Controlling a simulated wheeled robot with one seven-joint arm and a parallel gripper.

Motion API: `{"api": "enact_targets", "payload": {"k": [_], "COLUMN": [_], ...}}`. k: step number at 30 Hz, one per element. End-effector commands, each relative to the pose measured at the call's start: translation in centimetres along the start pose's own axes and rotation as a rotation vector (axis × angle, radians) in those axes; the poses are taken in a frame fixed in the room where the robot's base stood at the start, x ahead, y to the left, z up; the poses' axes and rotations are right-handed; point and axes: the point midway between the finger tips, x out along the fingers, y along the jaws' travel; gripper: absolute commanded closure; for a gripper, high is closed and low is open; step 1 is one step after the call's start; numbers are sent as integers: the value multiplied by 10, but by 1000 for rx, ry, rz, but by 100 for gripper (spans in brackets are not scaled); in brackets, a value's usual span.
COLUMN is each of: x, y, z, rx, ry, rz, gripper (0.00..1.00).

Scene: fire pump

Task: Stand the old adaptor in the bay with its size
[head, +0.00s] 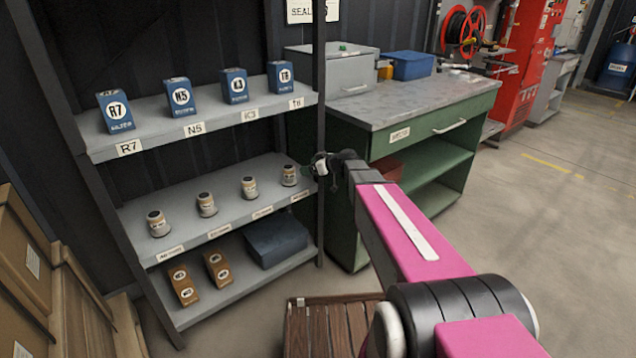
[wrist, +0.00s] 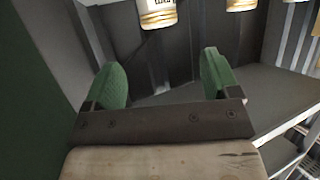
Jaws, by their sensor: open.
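I cannot make out the old adaptor or a bay marked with its size in either view. My gripper (head: 322,168) is at the right end of the shelf rack, close to the rightmost jar (head: 289,175) on the middle shelf. In the wrist view, my gripper (wrist: 162,80) has its two green fingers wide apart with nothing between them. Two pale jars with gold bases, one of them the nearer jar (wrist: 158,14), show cut off at the top of the wrist view, beyond the fingertips.
The rack (head: 190,126) holds labelled blue boxes (head: 180,96) above, jars in the middle, and brown boxes (head: 183,284) with a dark blue bin (head: 276,242) below. A green workbench (head: 440,110) stands right of it. A wooden pallet (head: 318,325) lies in front. Floor at right is clear.

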Motion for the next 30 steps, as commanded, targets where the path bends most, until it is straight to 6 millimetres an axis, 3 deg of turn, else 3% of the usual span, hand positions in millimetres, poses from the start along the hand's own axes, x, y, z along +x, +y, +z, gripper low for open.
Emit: {"api": "enact_targets", "payload": {"k": [5, 11, 14, 21, 27, 30], "x": [-12, -44, -68, -148, -199, -211], "y": [-20, -62, -85, -136, -155, -157], "z": [21, 71, 102, 173, 202, 207], "rx": [70, 258, 376, 679, 822, 851], "ry": [-87, -321, -469, -851, -1021, -1051], "rz": [-21, -24, 11, 259, 498, 563], "gripper": [18, 18, 18, 18, 18, 18]}}
